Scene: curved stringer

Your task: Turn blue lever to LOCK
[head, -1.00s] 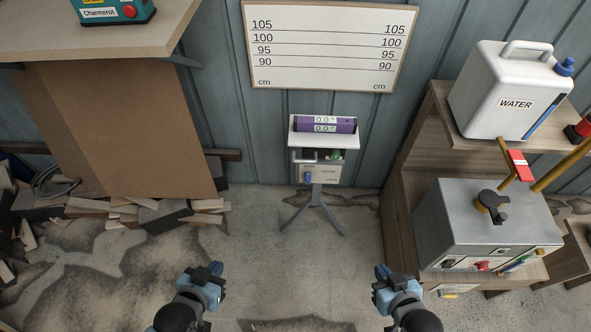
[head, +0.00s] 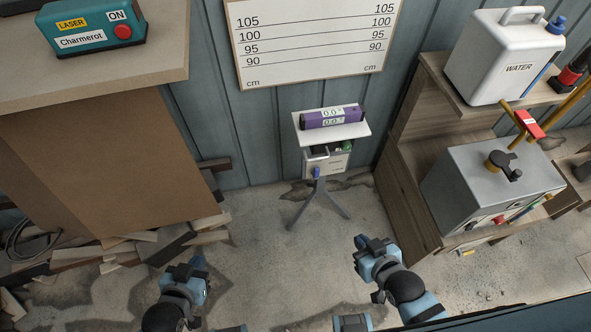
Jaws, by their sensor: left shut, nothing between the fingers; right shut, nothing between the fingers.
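A small blue lever (head: 317,172) shows on the front of the box (head: 335,164) under the white top of the tripod stand. It is small and points roughly up and down; any LOCK lettering is too small to read. My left gripper (head: 196,265) is shut and empty, low in the picture, left of the stand and well apart from it. My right gripper (head: 361,243) is shut and empty over the floor, in front of and slightly right of the stand. Neither gripper touches anything.
A purple digital level (head: 333,117) lies on the stand's white top (head: 350,133). A grey machine (head: 484,181) and a white water can (head: 503,58) sit on wooden shelving at right. A workbench (head: 165,50) and scrap wood (head: 176,243) are at left. The floor before the stand is clear.

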